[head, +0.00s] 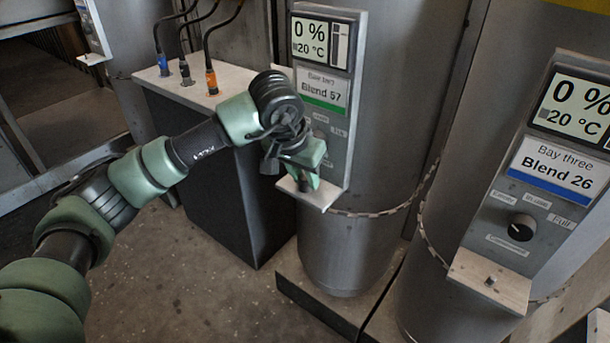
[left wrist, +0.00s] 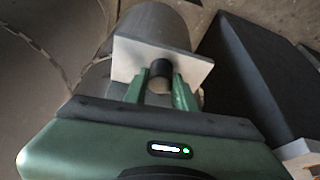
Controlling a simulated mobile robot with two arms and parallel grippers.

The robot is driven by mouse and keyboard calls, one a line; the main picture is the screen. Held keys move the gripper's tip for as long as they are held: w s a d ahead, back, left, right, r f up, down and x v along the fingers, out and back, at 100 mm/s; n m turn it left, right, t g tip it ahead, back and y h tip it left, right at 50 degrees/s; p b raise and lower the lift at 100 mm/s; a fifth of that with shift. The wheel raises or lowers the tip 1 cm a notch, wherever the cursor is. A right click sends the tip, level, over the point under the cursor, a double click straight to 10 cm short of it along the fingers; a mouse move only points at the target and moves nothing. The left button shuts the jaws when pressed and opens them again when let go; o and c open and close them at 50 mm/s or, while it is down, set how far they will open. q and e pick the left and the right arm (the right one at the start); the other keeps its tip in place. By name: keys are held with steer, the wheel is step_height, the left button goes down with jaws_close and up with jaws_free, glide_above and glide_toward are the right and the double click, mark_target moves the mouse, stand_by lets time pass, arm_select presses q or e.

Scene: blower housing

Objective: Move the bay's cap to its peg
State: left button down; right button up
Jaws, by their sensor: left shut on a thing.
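My left gripper (head: 305,170) is at the lower part of the Bay two panel, just above its small pale shelf (head: 318,196). In the left wrist view its green fingers (left wrist: 162,92) are shut on a short dark cylinder, which looks like the cap (left wrist: 161,70). The cap is in front of the pale shelf plate (left wrist: 195,66); I cannot tell whether it touches the plate. The gripper hides the cap and any peg on this shelf in the head view. My right gripper is not in view.
The Bay three panel (head: 545,165), with a black knob (head: 521,227) and a shelf bearing a small peg (head: 490,280), is at right. A dark cabinet (head: 215,165) with several plugged cables stands left of Bay two. A chain (head: 385,210) hangs between the tanks.

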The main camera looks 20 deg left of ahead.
arm_select(q)
steer(key=c, duration=1.1)
jaws_free()
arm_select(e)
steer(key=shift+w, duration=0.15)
arm_select(q)
steer(key=p+v, duration=0.1)
steer(key=v, duration=0.2)
steer(key=shift+r, duration=0.3)
steer(key=shift+v, duration=2.1)
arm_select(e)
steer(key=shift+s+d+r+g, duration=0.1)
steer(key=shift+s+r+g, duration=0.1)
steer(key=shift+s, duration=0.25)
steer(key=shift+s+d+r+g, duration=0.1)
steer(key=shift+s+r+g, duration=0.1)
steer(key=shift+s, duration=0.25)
arm_select(q)
steer(key=shift+s, duration=0.1)
